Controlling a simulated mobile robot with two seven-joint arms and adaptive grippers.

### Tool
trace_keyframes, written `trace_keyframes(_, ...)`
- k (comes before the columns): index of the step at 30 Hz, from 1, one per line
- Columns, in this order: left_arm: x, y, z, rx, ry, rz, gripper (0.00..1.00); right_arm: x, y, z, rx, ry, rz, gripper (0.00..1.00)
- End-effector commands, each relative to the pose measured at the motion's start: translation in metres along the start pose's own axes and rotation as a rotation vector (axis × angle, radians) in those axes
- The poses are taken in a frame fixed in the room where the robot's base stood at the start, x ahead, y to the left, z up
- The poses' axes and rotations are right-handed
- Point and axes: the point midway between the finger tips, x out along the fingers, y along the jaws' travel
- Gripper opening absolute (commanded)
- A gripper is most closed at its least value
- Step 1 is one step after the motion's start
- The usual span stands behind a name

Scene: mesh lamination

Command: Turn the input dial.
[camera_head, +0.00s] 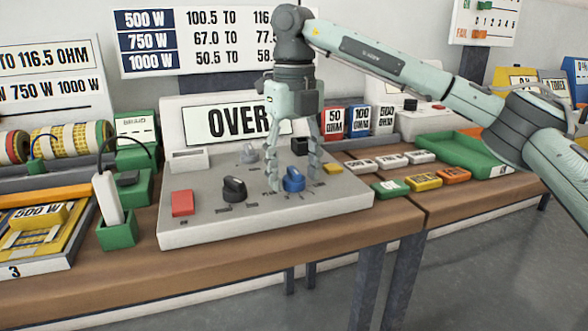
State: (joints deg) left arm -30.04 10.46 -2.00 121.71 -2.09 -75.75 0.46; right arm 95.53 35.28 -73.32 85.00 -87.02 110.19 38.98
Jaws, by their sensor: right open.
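A grey tester box (340,195) stands on the wooden bench, with several dials on its sloped top. A blue dial (293,180) sits near the front right, and a black dial (234,189) sits to its left. Their labels are too small to read, so I cannot tell which is the input dial. My right gripper (293,182) points down over the blue dial. Its open fingers are on either side of it; I cannot tell whether they touch it. The display (225,122) reads "OVER", partly hidden by my gripper. My left gripper is out of view.
A red button (182,203) is at the box's left front. A white probe stands in a green holder (117,228) to the left. Small labelled blocks (424,182) and a green tray (455,152) lie to the right.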

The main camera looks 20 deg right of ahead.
Motion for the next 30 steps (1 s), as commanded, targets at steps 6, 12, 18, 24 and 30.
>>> trace_keyframes(6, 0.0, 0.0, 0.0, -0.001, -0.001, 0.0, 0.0, -0.028, 0.0, 0.001, 0.0, -0.005, 0.001, 0.56)
trace_keyframes(12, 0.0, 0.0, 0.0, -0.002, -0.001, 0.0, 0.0, -0.072, 0.0, 0.001, 0.001, -0.006, -0.001, 0.56)
trace_keyframes(18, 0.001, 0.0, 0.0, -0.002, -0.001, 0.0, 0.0, -0.106, 0.0, 0.001, 0.001, -0.004, -0.001, 0.56)
trace_keyframes(24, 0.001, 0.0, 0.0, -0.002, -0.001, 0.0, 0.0, -0.119, 0.0, 0.0, 0.001, -0.001, 0.0, 0.56)
trace_keyframes(30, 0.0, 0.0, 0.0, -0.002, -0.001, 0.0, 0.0, -0.12, 0.0, 0.0, 0.0, -0.001, 0.001, 0.56)
